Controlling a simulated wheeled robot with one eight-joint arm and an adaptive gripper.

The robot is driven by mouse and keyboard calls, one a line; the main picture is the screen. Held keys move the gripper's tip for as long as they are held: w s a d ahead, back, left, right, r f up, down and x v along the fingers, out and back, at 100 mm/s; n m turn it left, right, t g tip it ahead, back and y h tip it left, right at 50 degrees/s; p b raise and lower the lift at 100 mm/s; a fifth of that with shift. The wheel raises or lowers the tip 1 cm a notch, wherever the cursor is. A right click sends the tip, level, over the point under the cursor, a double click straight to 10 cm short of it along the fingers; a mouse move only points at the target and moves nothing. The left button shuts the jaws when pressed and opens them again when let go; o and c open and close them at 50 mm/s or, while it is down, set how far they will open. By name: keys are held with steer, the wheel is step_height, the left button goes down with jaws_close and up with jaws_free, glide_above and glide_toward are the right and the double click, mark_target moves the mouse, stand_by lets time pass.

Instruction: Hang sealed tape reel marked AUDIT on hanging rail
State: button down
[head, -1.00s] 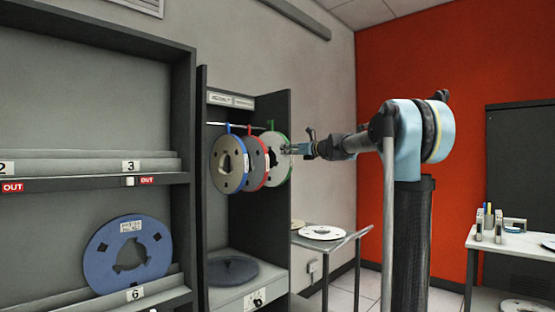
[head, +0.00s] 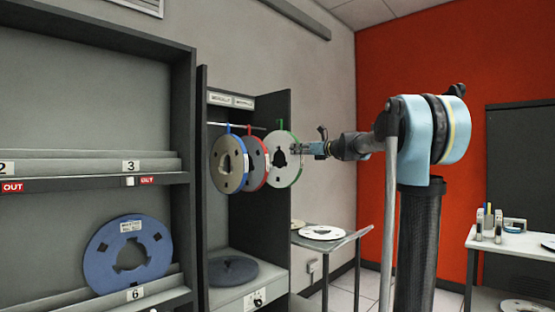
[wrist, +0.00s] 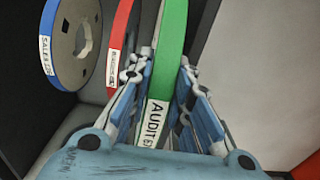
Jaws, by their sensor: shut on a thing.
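The AUDIT reel (head: 283,177) has a pale face and a green rim, with a green tab at its top. In the wrist view its AUDIT label (wrist: 153,122) faces me, on the green band between the fingers. My gripper (head: 296,150) is shut on the reel's right edge; its fingers also flank the green band in the wrist view (wrist: 160,85). The hanging rail (head: 216,124) runs across the open cabinet bay. The green tab is near the rail's right end; I cannot tell whether it is hooked on.
A blue-rimmed reel (head: 228,180) and a red-rimmed reel (head: 252,181) hang just left of the AUDIT reel. A dark disc (head: 232,270) lies on the cabinet shelf below. The cabinet's right side panel (head: 277,225) stands close. A small table (head: 342,240) is at right.

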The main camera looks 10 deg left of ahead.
steer(key=v, duration=0.8)
stand_by(0.7)
